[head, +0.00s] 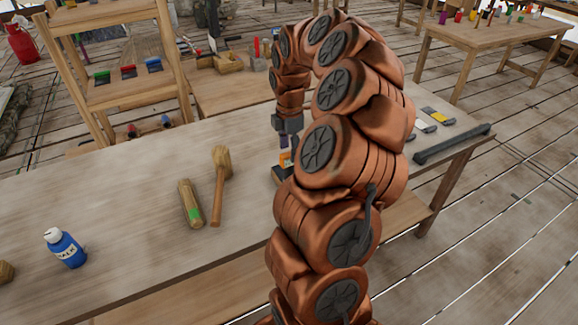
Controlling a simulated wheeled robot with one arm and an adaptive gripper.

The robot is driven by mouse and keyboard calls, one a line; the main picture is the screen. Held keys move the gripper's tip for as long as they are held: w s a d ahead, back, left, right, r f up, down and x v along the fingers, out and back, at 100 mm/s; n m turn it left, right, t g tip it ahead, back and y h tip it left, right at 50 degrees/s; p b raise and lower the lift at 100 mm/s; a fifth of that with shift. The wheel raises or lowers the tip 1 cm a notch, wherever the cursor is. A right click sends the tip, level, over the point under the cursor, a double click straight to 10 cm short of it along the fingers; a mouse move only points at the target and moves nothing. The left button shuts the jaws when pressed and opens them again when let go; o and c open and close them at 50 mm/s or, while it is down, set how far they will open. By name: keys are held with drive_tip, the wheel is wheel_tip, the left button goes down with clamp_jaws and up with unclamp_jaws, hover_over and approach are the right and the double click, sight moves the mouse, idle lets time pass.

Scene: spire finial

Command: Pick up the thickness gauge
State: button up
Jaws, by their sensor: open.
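My gripper (285,147) points down over the workbench, at the end of my copper-coloured arm. It is open, small in the picture and partly hidden by the arm. A small dark object with an orange part (284,160) is directly below it on the bench, partly covered by the arm. This may be the thickness gauge, but I cannot tell for certain. I cannot tell whether the fingers touch it or are around it.
A wooden mallet (220,180), a wooden cylinder with a green mark (190,204) and a blue chalk bottle (66,249) are on the left of the workbench (130,220). A dark bar (452,144) and several flat tools lie right. A shelf (115,95) stands behind.

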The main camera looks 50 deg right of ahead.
sight(290, 170)
drive_tip(key=shift+f, duration=1.25)
clamp_jaws()
